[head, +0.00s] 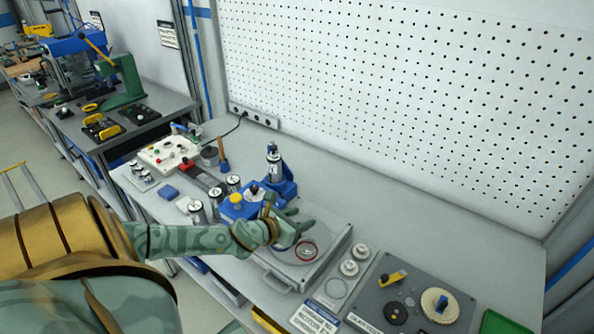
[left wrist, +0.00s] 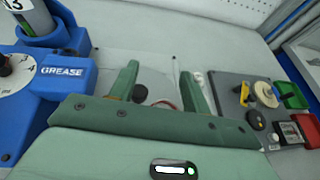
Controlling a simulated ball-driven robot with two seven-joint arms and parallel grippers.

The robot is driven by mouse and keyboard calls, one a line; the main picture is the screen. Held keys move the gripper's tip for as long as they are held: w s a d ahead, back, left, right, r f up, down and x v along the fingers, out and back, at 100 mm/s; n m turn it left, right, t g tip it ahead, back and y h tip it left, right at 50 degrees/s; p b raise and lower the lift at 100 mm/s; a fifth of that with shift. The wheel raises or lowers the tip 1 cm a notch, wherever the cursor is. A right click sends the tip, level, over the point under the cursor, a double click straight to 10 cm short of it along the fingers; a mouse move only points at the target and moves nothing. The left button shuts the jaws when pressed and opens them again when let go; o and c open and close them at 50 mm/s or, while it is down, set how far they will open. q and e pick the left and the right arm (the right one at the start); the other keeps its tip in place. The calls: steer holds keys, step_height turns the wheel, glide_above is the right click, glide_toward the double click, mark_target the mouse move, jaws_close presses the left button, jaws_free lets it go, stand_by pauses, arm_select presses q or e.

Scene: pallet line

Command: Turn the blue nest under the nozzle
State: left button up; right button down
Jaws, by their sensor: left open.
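The blue grease station (head: 282,188) stands on the bench, with an upright cylinder above its blue body. In the left wrist view its blue housing marked GREASE (left wrist: 68,72) is at the left, with a pale dial (left wrist: 14,78) at the picture edge. I cannot clearly tell the blue nest apart from this blue body. My left gripper (head: 296,226) is open, to the right of the station and over a grey tray (head: 275,280). Its two green fingers (left wrist: 160,85) show apart in the left wrist view, with no held object visible. My right gripper is out of view.
A red ring (head: 306,250) lies on the tray near my left fingers. White round parts (head: 349,267) and a grey panel with a yellow lever (head: 394,278) are to the right. The bench behind the tray is clear.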

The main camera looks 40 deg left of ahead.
arm_select(q)
steer(key=s+d+r+p, duration=0.2)
steer(key=s+d+r, duration=0.4)
steer(key=s+d, duration=0.1)
steer(key=shift+s+d, duration=0.15)
steer(key=shift+s, duration=0.35)
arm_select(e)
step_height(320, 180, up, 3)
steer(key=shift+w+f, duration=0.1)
